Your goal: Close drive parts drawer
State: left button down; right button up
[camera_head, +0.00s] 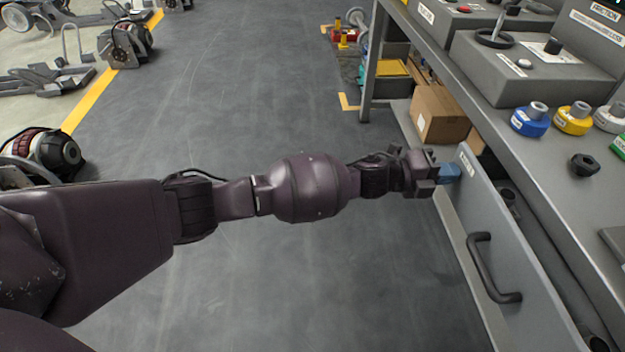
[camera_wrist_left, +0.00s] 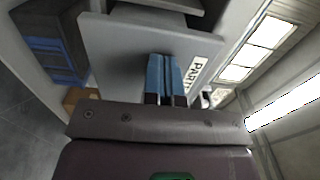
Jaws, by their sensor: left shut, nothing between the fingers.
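The drive parts drawer (camera_head: 487,230) is a grey drawer under the workbench, standing open, with dark cylindrical parts inside. Its front has a black bar handle (camera_head: 490,268) and a label near the far end. My left gripper (camera_head: 449,173) has blue fingertips, is shut and empty, and is at the far end of the drawer front, seemingly touching it. In the left wrist view the blue fingers (camera_wrist_left: 164,76) are together against the grey drawer front (camera_wrist_left: 118,50), beside the label reading "PART" (camera_wrist_left: 195,75). My right gripper is not in view.
The workbench top (camera_head: 540,150) holds grey control boxes (camera_head: 530,60) and blue, yellow and white ring parts (camera_head: 530,120). A cardboard box (camera_head: 438,115) and a crate stand on the lower shelf. The floor to the left is clear, with machinery beyond a yellow line.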

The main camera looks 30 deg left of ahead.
aim_at(467, 169)
pick_arm(q)
jog(key=x, duration=0.4)
jog(key=shift+w+d+f+b, duration=0.1)
jog(key=shift+d+b, duration=0.05)
jog(key=shift+b, duration=0.15)
jog(key=shift+w+r, duration=0.1)
jog(key=shift+r, duration=0.1)
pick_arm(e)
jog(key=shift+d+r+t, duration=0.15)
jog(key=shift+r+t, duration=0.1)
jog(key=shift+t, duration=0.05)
